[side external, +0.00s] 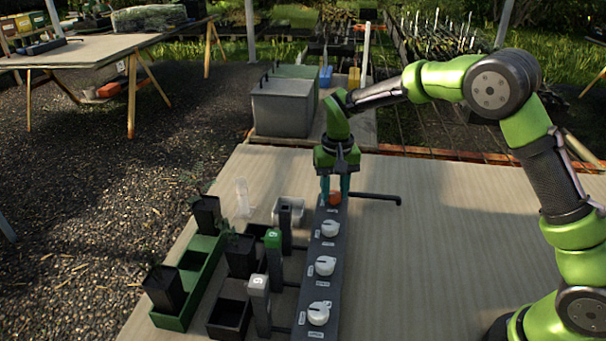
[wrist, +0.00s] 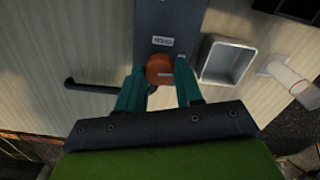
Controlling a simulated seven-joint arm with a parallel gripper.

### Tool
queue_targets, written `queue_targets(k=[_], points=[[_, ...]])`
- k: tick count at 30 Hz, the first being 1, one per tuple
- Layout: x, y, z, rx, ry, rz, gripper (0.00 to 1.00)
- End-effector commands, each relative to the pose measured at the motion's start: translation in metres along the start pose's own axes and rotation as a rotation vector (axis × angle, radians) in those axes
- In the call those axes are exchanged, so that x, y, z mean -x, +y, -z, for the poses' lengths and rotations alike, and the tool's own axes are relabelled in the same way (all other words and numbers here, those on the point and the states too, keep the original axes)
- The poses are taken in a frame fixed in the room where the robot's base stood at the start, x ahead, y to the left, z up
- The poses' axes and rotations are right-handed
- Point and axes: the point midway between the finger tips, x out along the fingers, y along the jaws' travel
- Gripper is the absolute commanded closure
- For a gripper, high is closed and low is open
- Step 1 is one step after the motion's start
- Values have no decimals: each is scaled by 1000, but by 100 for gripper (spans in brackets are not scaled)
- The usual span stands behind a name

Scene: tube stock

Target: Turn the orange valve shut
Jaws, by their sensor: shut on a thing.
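The orange valve (side external: 335,198) is a round knob at the far end of a dark grey panel (side external: 322,262). In the wrist view the orange valve (wrist: 160,68) sits between my fingertips, near a small white label on the panel. My gripper (side external: 335,192) points straight down over it, its teal fingers on either side of the knob. The wrist view shows my gripper (wrist: 160,85) shut on the valve, one finger on each side. The fingers partly hide the knob in the side view. I cannot read the label or the valve's setting.
Several white knobs (side external: 325,265) line the same panel. A black pipe (side external: 378,197) sticks out right of the valve. A white square cup (wrist: 227,61) stands close beside the panel. Posts, black pots and a green tray (side external: 188,298) fill the left. The table's right side is clear.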

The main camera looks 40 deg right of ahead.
Motion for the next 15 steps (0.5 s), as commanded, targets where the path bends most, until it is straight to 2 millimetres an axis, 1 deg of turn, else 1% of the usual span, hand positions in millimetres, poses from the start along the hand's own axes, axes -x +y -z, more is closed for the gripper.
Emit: queue_targets(k=[6,15], points=[[0,0,0,-96,-1,-1,95],[-1,0,0,-146,-1,-1,95]])
